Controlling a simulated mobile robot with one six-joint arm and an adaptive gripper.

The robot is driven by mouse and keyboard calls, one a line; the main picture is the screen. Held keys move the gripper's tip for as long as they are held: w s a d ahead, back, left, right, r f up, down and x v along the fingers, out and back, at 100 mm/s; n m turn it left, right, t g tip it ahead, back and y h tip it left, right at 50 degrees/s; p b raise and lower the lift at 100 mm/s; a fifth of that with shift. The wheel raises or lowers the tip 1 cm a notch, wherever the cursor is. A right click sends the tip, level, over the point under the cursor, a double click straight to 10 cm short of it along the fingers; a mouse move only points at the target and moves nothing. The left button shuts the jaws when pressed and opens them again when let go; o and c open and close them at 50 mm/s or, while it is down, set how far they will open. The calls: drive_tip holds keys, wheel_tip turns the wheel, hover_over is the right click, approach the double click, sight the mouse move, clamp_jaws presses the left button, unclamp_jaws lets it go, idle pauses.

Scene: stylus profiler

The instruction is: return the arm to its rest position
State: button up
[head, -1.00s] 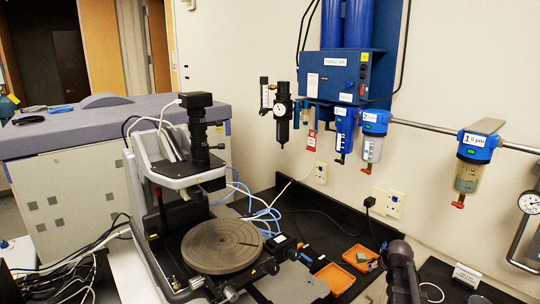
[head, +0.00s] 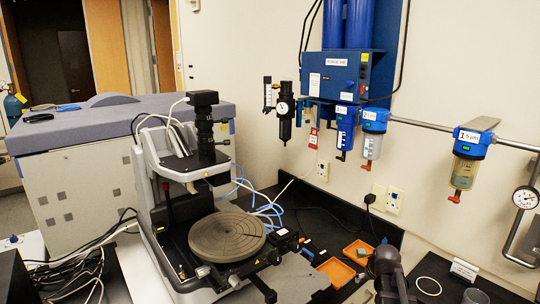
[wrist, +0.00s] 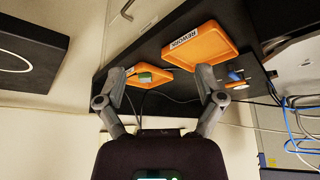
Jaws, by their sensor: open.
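My gripper (wrist: 160,74) shows in the wrist view with its two grey fingers spread wide. It is open, with nothing held between the fingers. Beyond the fingertips are two orange trays: a larger one labelled REWORK (wrist: 215,45) and a smaller one (wrist: 155,84) with a small grey-green piece (wrist: 144,77) in it. In the head view a dark part of my arm (head: 390,272) rises at the bottom edge, right of the trays. My fingers cannot be made out there.
The profiler's round stage (head: 227,237) stands left of the orange trays (head: 336,271), under its black camera column (head: 204,125). Blue filters (head: 467,145) hang from a wall pipe at right. A small white sign (head: 464,269) stands on the bench. Cables cover the left side.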

drive_tip(key=s+a+f+n+g, duration=0.1)
drive_tip(key=s+a+g, duration=0.4)
drive_tip(key=s+a, duration=1)
drive_tip(key=shift+s+a+f, duration=0.35)
drive_tip(key=shift+a+f, duration=0.1)
